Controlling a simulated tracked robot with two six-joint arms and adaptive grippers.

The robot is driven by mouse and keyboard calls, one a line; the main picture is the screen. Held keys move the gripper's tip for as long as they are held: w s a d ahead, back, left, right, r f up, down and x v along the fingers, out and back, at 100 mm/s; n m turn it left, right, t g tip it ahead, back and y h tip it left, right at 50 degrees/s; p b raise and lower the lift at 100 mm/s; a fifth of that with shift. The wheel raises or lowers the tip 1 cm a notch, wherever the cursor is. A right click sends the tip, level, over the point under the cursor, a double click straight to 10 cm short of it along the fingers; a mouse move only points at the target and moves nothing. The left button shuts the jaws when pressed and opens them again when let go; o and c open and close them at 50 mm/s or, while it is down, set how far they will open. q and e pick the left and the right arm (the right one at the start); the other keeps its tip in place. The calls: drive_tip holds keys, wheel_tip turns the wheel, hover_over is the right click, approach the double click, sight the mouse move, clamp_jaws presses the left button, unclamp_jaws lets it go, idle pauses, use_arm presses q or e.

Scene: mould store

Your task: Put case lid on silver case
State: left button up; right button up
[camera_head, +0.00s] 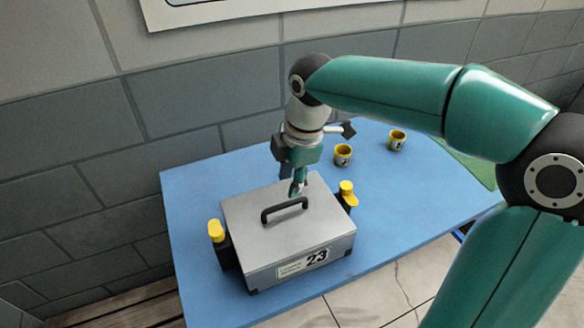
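The silver case (299,265) stands on the blue table, with the number 23 on its front. Its grey top, the case lid (250,202), carries a black handle (284,209). The lid looks level and sits over the case; I cannot make out a seam between them. My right gripper (297,188) points down just behind the right end of the handle, over the back part of the lid. Whether its fingers touch anything or how far apart they are cannot be told. My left gripper is not in view.
Yellow-topped black clamps (216,231) (347,189) stand at the case's left and right sides. A grey block wall runs behind. The table's left part is clear.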

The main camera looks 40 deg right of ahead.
drive_tip(key=shift+s+d+r, duration=0.1)
drive_tip(key=shift+s+r, duration=0.1)
drive_tip(key=shift+r, duration=1.15)
